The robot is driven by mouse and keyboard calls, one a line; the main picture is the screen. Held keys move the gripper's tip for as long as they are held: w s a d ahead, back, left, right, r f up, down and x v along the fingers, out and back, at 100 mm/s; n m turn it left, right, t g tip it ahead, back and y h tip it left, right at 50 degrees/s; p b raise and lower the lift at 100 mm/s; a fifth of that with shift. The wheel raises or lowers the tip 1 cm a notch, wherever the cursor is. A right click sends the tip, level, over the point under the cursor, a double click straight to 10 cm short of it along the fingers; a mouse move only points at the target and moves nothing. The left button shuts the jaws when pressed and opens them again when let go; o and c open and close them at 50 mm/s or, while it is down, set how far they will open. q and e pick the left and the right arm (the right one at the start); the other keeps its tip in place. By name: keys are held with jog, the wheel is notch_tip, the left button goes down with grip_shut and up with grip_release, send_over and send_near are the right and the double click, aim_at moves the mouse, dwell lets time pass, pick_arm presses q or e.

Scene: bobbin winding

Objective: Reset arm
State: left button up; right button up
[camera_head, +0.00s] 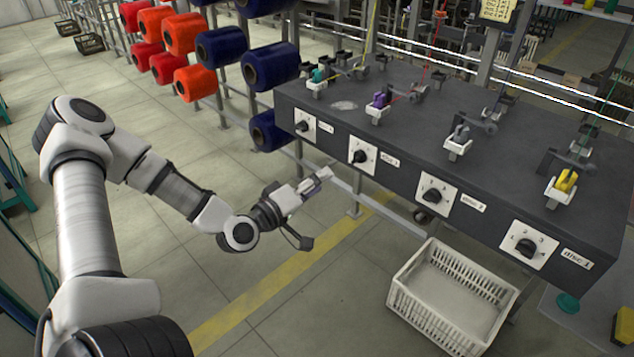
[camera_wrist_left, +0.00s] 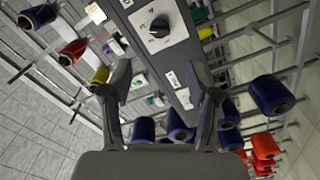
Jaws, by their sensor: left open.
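My left gripper (camera_head: 318,180) is in front of the dark winding machine (camera_head: 465,172), below its front edge at the left end. It is open and empty. The left wrist view shows the two fingers of my left gripper (camera_wrist_left: 160,92) spread apart, with a rotary switch (camera_wrist_left: 158,28) on the machine beyond them. My left arm (camera_head: 130,170) comes in from the left and reaches over the floor. My right gripper shows in neither view.
The machine's front has several rotary switches (camera_head: 526,247). A white crate (camera_head: 400,305) stands on the floor below it. Racks hold red spools (camera_head: 195,82) and blue spools (camera_head: 270,65) behind the gripper. Floor (camera_head: 320,310) left of the crate is clear.

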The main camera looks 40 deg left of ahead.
pick_arm(q)
jog(key=shift+f, duration=0.15)
jog(key=s+d+f+m+g+h, duration=0.1)
jog(key=s+d+f+m+g, duration=0.25)
jog(key=d+f, duration=0.35)
jog(key=s+d+f+m+g+h, duration=0.15)
jog(key=s+d+f+g, duration=0.3)
jog(key=f, duration=0.45)
jog(key=s+d+f+m+g, duration=0.4)
jog(key=s+d+f, duration=0.1)
jog(key=f, duration=0.3)
jog(key=s+a+f+m+g+y, duration=0.1)
jog(key=s+f+g+y, duration=0.15)
jog(key=s, duration=0.35)
jog(key=s+f+g+y, duration=0.1)
jog(key=s+f+g, duration=0.1)
jog(key=s+g, duration=0.3)
notch_tip(320, 180, up, 13)
jog(key=s+t+p, duration=0.1)
jog(key=p, duration=1.1)
jog(key=shift+s+f+m, duration=0.15)
jog(key=shift+s+m, duration=0.1)
jog(key=shift+m, duration=0.15)
jog(key=shift+a+t, duration=0.1)
jog(key=shift+t, duration=0.15)
